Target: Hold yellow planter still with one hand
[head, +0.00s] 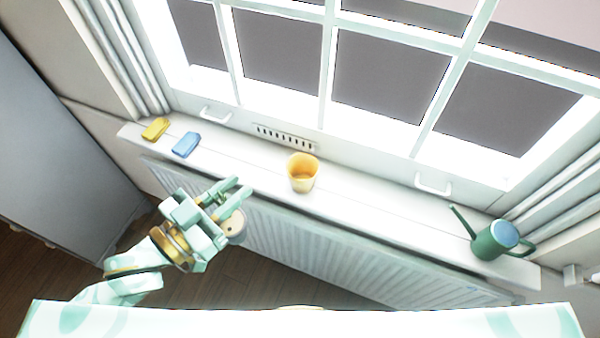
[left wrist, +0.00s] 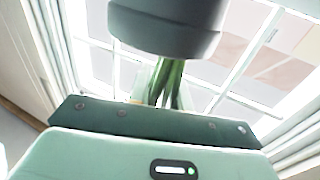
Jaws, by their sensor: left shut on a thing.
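The yellow planter (head: 303,173) stands upright on the white window sill, near the middle of the head view. It looks empty. My left gripper (head: 238,191) is in front of the sill, to the left of the planter and apart from it. It is shut on a round, pale-topped thing (head: 235,225), seen at its lower side in the head view. In the left wrist view a dark grey rounded body (left wrist: 165,28), apparently the same thing, covers the ends of the green fingers. My right gripper is not in view.
A yellow block (head: 155,129) and a blue block (head: 186,145) lie at the sill's left end. A green watering can (head: 496,240) stands at its right end. A ribbed radiator (head: 330,250) hangs below the sill (head: 385,210). The sill is clear between planter and can.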

